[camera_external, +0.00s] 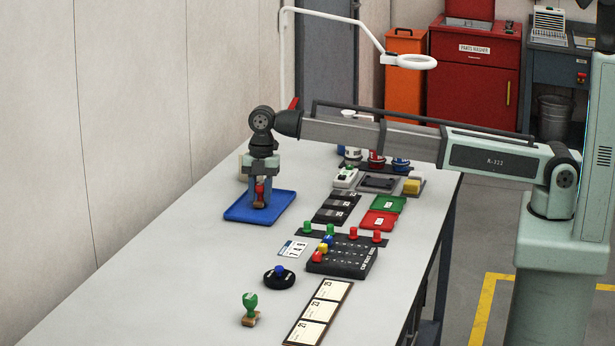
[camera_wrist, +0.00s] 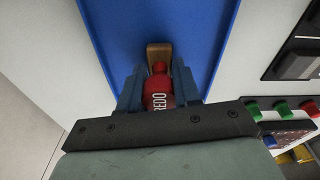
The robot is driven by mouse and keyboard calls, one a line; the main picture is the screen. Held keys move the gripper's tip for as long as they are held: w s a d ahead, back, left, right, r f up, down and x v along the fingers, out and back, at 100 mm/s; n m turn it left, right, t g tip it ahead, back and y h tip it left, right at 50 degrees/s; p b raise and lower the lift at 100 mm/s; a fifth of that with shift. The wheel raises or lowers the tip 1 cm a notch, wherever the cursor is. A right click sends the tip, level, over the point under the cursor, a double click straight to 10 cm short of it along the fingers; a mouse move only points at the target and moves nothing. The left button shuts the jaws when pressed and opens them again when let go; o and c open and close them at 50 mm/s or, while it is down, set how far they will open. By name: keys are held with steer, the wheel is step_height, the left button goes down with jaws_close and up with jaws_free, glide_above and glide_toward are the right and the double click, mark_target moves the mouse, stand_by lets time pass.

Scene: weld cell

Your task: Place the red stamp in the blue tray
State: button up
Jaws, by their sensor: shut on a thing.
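The red stamp (camera_external: 260,194) has a red handle and a brown wooden base. My gripper (camera_external: 260,188) is shut on its handle, and the stamp is upright. The stamp also shows in the wrist view (camera_wrist: 160,92), between my two fingers (camera_wrist: 159,90), with lettering "REDO" on the handle. The blue tray (camera_external: 238,212) lies flat on the table, and the stamp is over its area. The tray's blue floor fills much of the wrist view (camera_wrist: 110,25). I cannot tell whether the stamp's base touches the tray floor.
A green stamp (camera_external: 249,308) stands near the front of the table. A round black pad with a blue knob (camera_external: 279,279), a black pegged board (camera_external: 342,257) and red (camera_external: 379,220) and green (camera_external: 389,204) pads lie to the right. The table's left front is clear.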

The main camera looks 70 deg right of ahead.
steer(key=shift+f, duration=0.15)
steer(key=o, duration=1)
steer(key=shift+o, duration=0.2)
steer(key=r, duration=0.4)
steer(key=d+r, duration=0.1)
steer(key=r, duration=0.7)
steer(key=shift+d+r, duration=0.15)
steer(key=shift+d, duration=0.1)
steer(key=shift+o, duration=0.2)
